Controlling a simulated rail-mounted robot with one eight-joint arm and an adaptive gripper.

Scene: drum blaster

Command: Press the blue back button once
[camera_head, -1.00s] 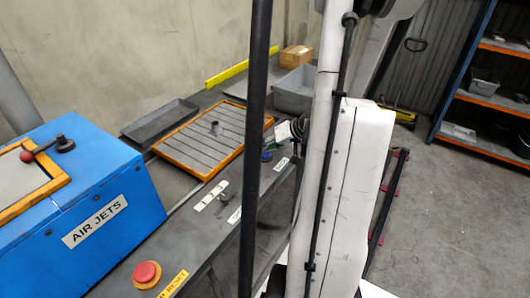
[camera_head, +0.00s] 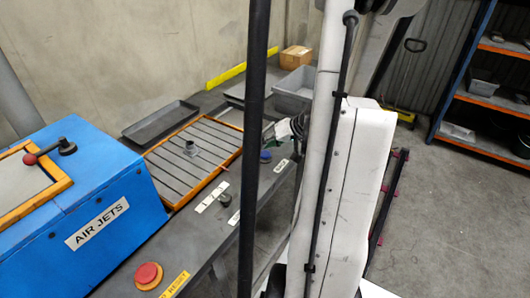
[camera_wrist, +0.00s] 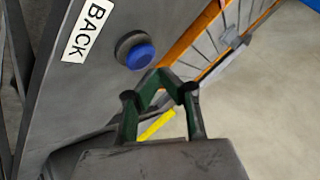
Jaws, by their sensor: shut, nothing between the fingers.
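The blue back button (camera_wrist: 141,56) sits in a dark round collar on the grey panel, beside the white BACK label (camera_wrist: 88,30). My gripper (camera_wrist: 157,75) is shut and empty, its green fingers meeting at the tips just below and right of the button in the wrist view. I cannot tell whether the tips touch it. In the head view the button (camera_head: 265,156) shows at the panel edge. My gripper (camera_head: 275,141) is there partly hidden behind my white arm, with green parts just above the button.
An orange-framed slatted tray (camera_head: 174,174) with a small grey part (camera_head: 190,149) lies by the blue AIR JETS box (camera_head: 85,245). A red button (camera_head: 148,275) and a small dark switch (camera_head: 223,199) are on the same panel. Grey bins (camera_head: 296,86) stand behind.

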